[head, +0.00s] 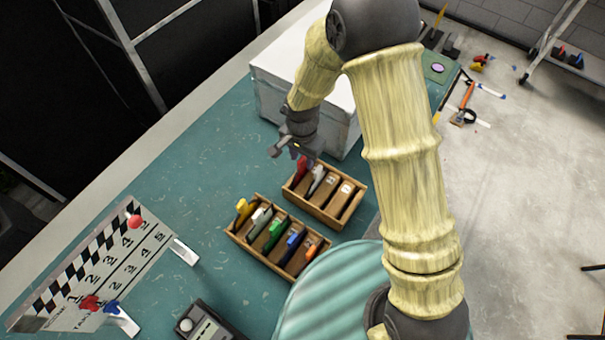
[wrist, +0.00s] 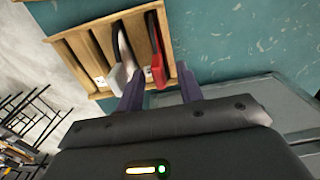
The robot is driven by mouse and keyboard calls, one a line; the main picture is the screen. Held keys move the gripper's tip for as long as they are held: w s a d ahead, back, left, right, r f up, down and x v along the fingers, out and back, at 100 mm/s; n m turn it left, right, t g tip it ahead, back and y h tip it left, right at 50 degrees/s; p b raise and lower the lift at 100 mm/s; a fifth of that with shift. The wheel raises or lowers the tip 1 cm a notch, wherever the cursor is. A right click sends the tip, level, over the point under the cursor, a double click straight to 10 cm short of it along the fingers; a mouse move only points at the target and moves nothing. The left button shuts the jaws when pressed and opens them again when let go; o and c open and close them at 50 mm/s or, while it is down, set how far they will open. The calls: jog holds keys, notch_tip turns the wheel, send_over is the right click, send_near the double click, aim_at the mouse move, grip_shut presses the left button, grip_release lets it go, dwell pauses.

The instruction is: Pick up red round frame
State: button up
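A red frame, seen nearly edge-on so its roundness is hard to tell, stands in a slot of the smaller wooden box (head: 326,211). It shows in the head view (head: 301,169) and the wrist view (wrist: 157,62). A white-handled frame (wrist: 121,72) stands beside it. My gripper (head: 293,152) is above the far left end of this box. Contact is not visible.
A larger wooden box (head: 262,262) with several coloured frames stands in front. A white case (head: 268,98) stands close behind my gripper. A clapperboard (head: 100,270) with red and blue pins lies at the left. The teal table (head: 190,155) is clear between them.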

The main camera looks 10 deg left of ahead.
jog(key=shift+s+a+f, duration=0.15)
jog(key=shift+f, duration=0.6)
jog(key=shift+s+r, duration=0.1)
jog(key=shift+d, duration=0.2)
jog(key=shift+a, duration=0.1)
grip_shut()
